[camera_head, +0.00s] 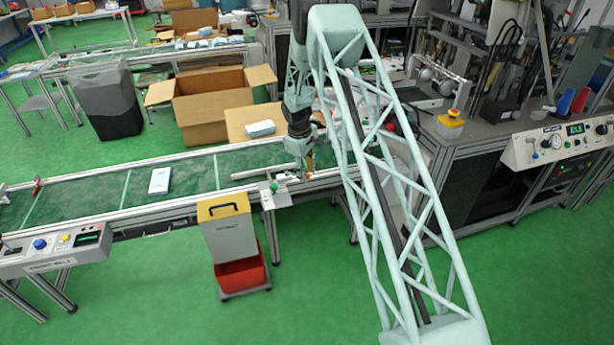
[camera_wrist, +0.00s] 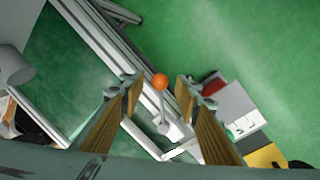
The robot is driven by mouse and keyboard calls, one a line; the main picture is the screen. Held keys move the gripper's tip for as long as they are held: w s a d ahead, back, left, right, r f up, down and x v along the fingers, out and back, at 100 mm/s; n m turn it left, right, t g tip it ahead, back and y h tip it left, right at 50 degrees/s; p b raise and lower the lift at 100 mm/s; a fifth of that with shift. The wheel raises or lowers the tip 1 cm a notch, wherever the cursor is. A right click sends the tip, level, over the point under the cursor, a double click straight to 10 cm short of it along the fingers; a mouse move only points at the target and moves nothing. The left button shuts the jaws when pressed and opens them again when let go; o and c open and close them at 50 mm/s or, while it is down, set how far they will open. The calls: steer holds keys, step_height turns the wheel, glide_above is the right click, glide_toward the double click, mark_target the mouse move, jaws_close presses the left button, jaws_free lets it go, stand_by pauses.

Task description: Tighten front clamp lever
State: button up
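The front clamp lever shows in the wrist view as a thin grey rod with an orange ball knob (camera_wrist: 160,80), rising from a pale bracket beside the rail. My gripper (camera_wrist: 158,92) is open, with its two tan-padded fingers apart on either side of the knob and rod. Neither finger visibly touches the lever. In the head view my gripper (camera_head: 309,164) is low over the near rail of the conveyor, just right of a light-coloured bracket with a green knob (camera_head: 273,187). I cannot make out the orange knob there.
A grey bin with a yellow lid (camera_head: 223,207) and red lower part stands in front of the conveyor. A white packet (camera_head: 160,181) lies on the green belt (camera_head: 100,192). Cardboard boxes (camera_head: 212,105) stand behind. A control bench (camera_head: 470,135) is at right. Green floor is clear in front.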

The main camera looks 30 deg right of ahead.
steer(key=shift+d+f, duration=0.1)
steer(key=shift+f, duration=0.4)
jaws_close()
